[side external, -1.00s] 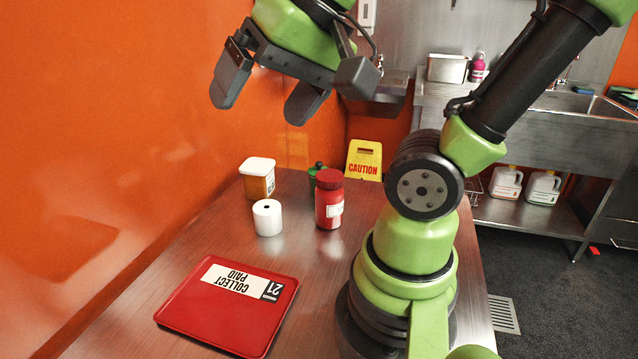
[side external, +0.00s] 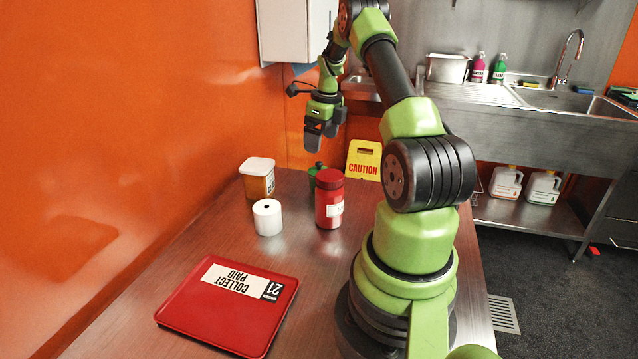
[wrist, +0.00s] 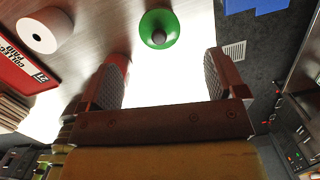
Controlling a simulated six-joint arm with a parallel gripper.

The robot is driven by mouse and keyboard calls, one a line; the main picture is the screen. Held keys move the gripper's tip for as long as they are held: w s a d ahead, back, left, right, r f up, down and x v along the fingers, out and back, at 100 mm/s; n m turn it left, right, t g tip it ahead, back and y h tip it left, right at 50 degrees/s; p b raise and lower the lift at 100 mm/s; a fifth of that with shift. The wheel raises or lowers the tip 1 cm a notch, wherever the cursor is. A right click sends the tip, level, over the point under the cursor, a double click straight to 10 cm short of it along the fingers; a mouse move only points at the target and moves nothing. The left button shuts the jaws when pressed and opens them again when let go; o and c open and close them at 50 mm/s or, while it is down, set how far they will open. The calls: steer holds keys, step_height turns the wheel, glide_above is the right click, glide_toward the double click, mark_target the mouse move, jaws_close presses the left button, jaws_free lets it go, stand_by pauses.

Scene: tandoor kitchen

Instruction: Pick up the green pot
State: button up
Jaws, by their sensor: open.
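The green pot (side external: 315,172) stands towards the far end of the metal table, partly hidden behind the red jar in the side view. In the wrist view its round green top (wrist: 159,28) with a dark knob shows beyond my fingertips, between the lines of the two fingers. My gripper (side external: 320,142) points down above the pot, with a gap between them. In the wrist view my gripper (wrist: 166,58) is open, with nothing between its fingers.
A red jar (side external: 329,204) stands close in front of the pot. A white paper roll (side external: 267,218) and an orange tub with a white lid (side external: 258,180) are to the left. A red tray (side external: 215,315) lies nearer. A yellow caution sign (side external: 363,160) stands behind.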

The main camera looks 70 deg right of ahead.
mark_target(320, 167)
steer(key=f, duration=0.4)
steer(key=shift+d+f, duration=0.2)
steer(key=shift+f, duration=0.15)
steer(key=f, duration=0.5)
steer(key=shift+w+a+f, duration=0.2)
steer(key=shift+w+f, duration=0.1)
steer(key=shift+f, duration=0.05)
steer(key=shift+c, duration=0.3)
steer(key=c, duration=1.1)
